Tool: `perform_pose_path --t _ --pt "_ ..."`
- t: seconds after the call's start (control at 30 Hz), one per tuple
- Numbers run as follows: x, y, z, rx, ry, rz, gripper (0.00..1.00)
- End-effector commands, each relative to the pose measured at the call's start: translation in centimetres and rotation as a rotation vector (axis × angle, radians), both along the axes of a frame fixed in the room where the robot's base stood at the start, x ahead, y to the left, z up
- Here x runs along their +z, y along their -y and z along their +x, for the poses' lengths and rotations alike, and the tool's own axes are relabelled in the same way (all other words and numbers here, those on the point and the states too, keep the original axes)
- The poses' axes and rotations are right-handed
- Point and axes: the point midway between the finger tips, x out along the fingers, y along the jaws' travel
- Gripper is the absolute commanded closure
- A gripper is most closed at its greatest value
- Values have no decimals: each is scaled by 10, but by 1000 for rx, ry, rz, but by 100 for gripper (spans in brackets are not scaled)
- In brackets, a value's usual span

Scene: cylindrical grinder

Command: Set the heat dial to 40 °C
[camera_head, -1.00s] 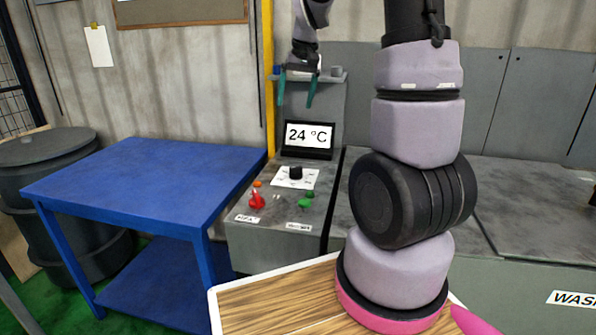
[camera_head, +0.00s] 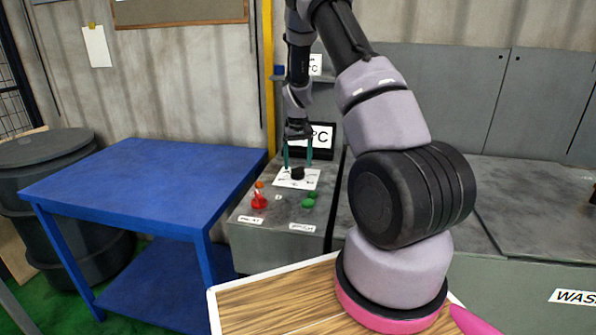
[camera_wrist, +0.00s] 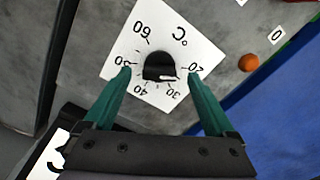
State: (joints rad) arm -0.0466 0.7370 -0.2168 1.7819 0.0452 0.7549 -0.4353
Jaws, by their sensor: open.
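The heat dial is a black round knob (camera_head: 297,173) on a white scale card (camera_head: 282,184) on top of the grey machine. In the wrist view the knob (camera_wrist: 159,66) has a white mark on its lower right side, towards the 20–30 part of the scale (camera_wrist: 180,40). The 40 is at the card's lower left. My gripper (camera_head: 298,162) is open and points down over the dial. Its green fingertips (camera_wrist: 159,73) appear on either side of the knob; contact cannot be told.
A red control (camera_head: 259,201) and a green control (camera_head: 308,201) sit in front of the dial. An orange button (camera_wrist: 248,62) is nearby. A blue table (camera_head: 140,180) stands to the left, and a yellow post (camera_head: 268,70) rises behind.

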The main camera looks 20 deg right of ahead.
Motion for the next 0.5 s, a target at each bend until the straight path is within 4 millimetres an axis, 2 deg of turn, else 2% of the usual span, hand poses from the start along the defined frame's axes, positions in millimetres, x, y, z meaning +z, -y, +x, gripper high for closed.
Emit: perform_pose_path --t 0.03,0.2,0.5 --pt "-10 0 -1 0 -2 0 10" --pt "-30 0 0 -1 -1 0 10" --pt "-38 0 0 0 2 0 10"
